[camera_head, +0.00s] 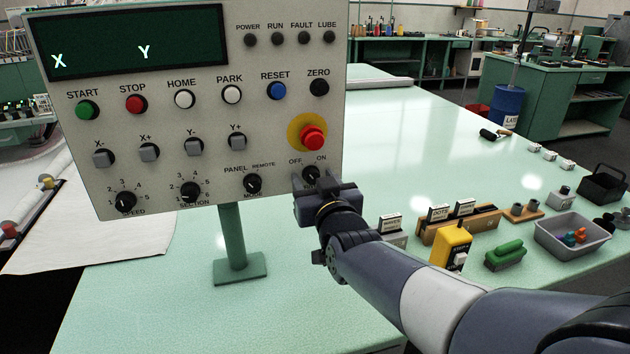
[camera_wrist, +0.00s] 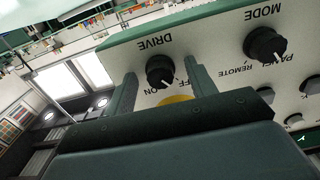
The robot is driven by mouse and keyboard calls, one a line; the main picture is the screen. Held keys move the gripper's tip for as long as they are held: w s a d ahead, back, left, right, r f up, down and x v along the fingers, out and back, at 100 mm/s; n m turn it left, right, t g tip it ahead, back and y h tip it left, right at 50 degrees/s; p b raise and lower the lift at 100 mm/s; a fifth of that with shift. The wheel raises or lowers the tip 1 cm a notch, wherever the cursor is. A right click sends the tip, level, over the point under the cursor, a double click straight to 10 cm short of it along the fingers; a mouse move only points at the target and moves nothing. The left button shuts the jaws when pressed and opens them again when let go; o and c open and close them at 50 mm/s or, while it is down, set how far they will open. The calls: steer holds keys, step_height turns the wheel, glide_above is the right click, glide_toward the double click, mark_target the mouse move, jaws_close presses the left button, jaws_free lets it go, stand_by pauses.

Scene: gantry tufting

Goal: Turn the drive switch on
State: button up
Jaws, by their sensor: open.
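The drive switch is a small black rotary knob (camera_head: 311,173) at the lower right of the control panel (camera_head: 150,190), below OFF and ON labels. In the wrist view, which is upside down, the knob (camera_wrist: 160,71) sits under the word DRIVE. Its white mark seems to point to the OFF side. My gripper (camera_head: 318,186) is at the panel's lower right corner and partly covers the knob's lower side. In the wrist view its two fingers (camera_wrist: 160,76) stand open, one on each side of the knob. I cannot tell whether either finger touches it.
The red emergency button (camera_head: 312,138) on its yellow ring is just above the knob. The black mode knob (camera_head: 253,184) is to its left. A yellow pendant (camera_head: 450,246), a green-handled tool (camera_head: 505,254) and a grey tray (camera_head: 572,238) lie on the table at right.

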steer(key=shift+c, duration=0.4)
steer(key=c, duration=0.9)
steer(key=shift+f+m+b, duration=0.1)
steer(key=shift+m+b, duration=0.2)
steer(key=shift+b, duration=0.15)
steer(key=shift+f+m+b, duration=0.15)
steer(key=shift+m+b, duration=0.75)
steer(key=shift+b, duration=0.35)
steer(key=m+b, duration=0.4)
steer(key=shift+m+b, duration=0.3)
steer(key=m+b, duration=0.2)
steer(key=m, duration=0.1)
steer(key=shift+r+m+b, duration=0.2)
steer(key=shift+m+b, duration=0.6)
steer(key=shift+m, duration=1.1)
